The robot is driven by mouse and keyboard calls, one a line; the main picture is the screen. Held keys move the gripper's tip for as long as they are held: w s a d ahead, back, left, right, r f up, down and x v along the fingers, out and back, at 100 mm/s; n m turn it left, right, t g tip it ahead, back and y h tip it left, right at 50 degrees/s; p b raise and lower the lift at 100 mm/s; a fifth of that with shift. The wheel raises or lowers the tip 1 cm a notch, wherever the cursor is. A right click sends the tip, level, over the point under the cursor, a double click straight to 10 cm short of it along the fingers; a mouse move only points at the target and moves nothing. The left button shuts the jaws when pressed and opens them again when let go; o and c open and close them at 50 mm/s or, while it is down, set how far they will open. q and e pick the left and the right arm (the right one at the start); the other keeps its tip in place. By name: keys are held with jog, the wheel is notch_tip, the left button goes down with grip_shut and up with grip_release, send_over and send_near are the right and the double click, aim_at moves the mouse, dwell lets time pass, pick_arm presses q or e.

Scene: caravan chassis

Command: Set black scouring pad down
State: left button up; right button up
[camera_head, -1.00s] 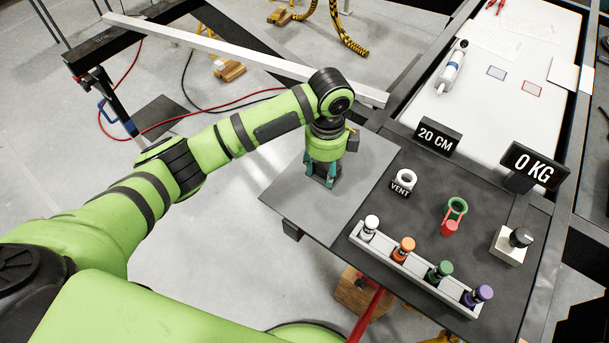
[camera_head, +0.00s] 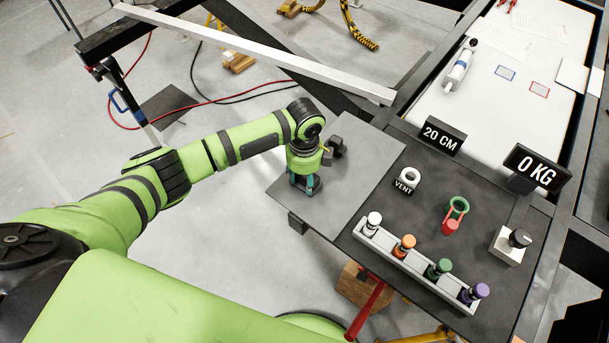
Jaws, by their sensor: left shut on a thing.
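My left gripper (camera_head: 304,187) points down over the left part of the grey plate (camera_head: 350,190), near its left edge. Its teal fingers are shut on a dark thing, the black scouring pad (camera_head: 304,188), of which only a little shows between the fingertips. I cannot tell whether the pad touches the plate. My right gripper is out of view.
A small dark object (camera_head: 337,146) shows just right of the gripper. The plate's right side is bare. Beyond it are a white VENT ring (camera_head: 410,177), a rack (camera_head: 415,267) of coloured-cap bottles and a red-green ring piece (camera_head: 455,212). A long pale bar (camera_head: 250,50) lies behind.

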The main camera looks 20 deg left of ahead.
pick_arm(q)
jog(key=shift+f, duration=0.15)
jog(key=o, duration=1)
notch_tip(320, 180, up, 12)
jog(key=shift+r+b, duration=0.2)
jog(key=shift+b, duration=0.35)
